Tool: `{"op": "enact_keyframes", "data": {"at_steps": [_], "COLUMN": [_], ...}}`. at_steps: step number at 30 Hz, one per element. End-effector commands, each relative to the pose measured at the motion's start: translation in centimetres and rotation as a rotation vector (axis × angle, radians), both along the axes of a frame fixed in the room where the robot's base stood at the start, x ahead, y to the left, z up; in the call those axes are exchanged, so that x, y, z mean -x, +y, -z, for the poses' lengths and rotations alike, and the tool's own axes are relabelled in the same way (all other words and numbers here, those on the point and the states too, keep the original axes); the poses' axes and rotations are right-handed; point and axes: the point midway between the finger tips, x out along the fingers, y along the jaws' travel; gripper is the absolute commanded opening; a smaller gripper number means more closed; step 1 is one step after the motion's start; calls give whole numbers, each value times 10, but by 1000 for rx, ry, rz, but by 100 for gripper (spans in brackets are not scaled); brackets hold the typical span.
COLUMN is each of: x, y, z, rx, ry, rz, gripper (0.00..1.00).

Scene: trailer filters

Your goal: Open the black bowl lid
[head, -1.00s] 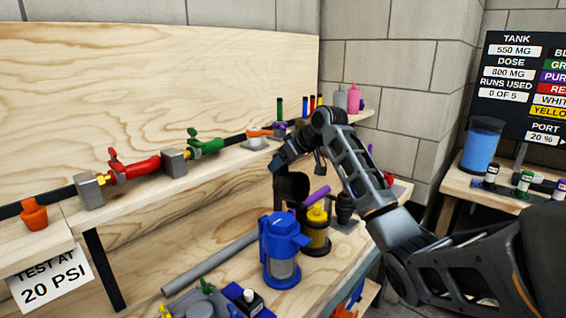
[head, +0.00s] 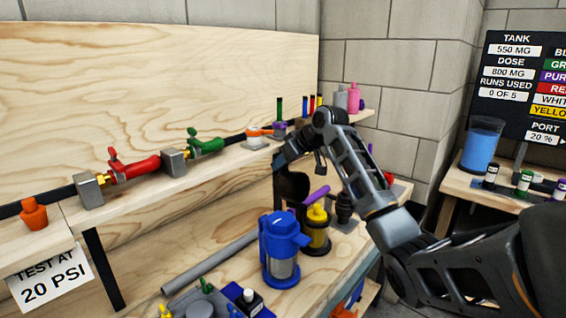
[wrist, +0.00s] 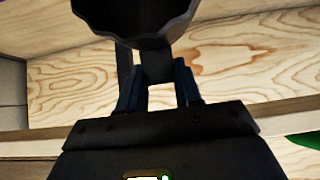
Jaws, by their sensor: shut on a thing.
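My gripper (head: 284,168) is above the back of the workbench, beside the upper shelf. It is shut on a black cup-shaped lid (head: 292,186), which hangs from the fingers with its dark hollow side showing. In the wrist view the fingers (wrist: 157,88) close on a stem of the black lid (wrist: 135,18), and its scalloped rim fills the top. A black bowl-like fitting (head: 345,207) stands on the bench to the right, below my forearm. It is partly hidden, and I cannot tell whether it is the lid's bowl.
A blue-topped filter (head: 279,250) and a yellow filter with black base (head: 316,229) stand in front of the held lid. A purple rod (head: 317,195) is close beside it. The shelf (head: 215,163) with red and green valves runs along the left. A grey pipe (head: 210,262) lies on the bench.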

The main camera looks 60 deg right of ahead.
Motion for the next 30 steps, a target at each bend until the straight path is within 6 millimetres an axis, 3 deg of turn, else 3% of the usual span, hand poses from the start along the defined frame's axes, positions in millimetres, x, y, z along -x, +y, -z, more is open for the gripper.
{"op": "enact_keyframes", "data": {"at_steps": [12, 25, 26, 30], "x": [37, 43, 43, 43], "y": [10, 11, 11, 11], "z": [-9, -15, -15, -14], "rx": [67, 79, 79, 78], "ry": [-287, -326, -326, -325], "rz": [-1, -2, -2, -1], "gripper": [0, 0, 37, 50]}}
